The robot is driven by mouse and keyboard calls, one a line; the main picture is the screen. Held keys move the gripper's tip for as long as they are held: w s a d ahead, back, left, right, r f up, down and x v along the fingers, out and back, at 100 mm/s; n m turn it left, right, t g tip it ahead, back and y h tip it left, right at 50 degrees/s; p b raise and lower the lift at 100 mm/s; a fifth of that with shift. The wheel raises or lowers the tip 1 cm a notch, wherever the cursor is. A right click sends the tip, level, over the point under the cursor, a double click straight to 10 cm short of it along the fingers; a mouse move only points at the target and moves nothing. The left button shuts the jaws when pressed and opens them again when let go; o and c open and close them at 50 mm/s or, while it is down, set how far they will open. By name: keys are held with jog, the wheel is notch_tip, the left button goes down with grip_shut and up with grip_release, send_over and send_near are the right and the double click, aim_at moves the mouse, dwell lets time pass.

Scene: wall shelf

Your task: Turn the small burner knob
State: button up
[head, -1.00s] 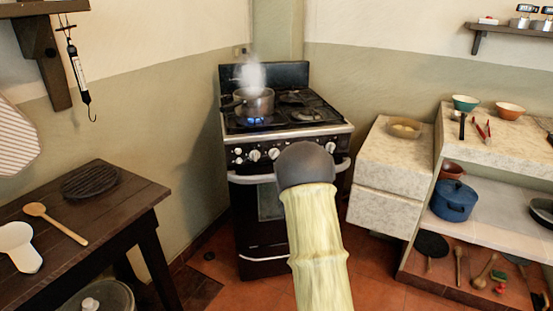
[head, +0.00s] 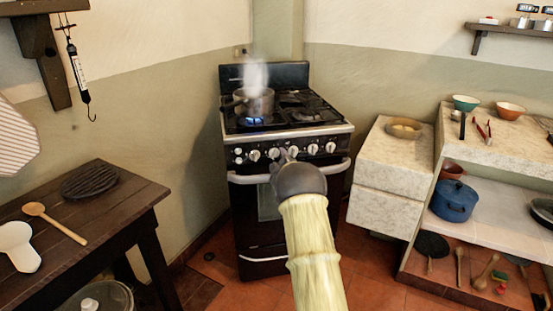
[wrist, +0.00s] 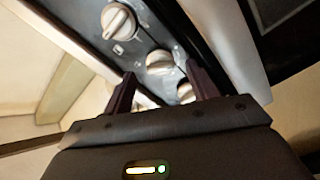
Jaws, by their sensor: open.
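The stove (head: 262,225) has a dark front panel with a row of several light-coloured knobs. Two clear ones are the leftmost knob (head: 254,155) and a knob further right (head: 312,149). Which one serves the small burner I cannot tell. My gripper (head: 288,157) is in front of the middle of the row and hides part of the panel. In the wrist view my gripper (wrist: 160,70) is open, with a knob (wrist: 160,60) seen between its fingertips. Another knob (wrist: 118,21) is beyond them at upper left. Contact with a knob cannot be made out.
A steaming pot (head: 256,103) stands over a blue flame (head: 254,121) at the stove's left. The oven handle (head: 335,171) juts out below the knobs. A dark table (head: 125,205) stands at left, a stone counter (head: 395,155) at right.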

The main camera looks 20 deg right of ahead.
aim_at(274, 153)
jog(key=shift+w+d, duration=0.15)
jog(key=shift+w, duration=0.55)
jog(key=shift+w+d, duration=0.1)
jog(key=shift+w, duration=0.55)
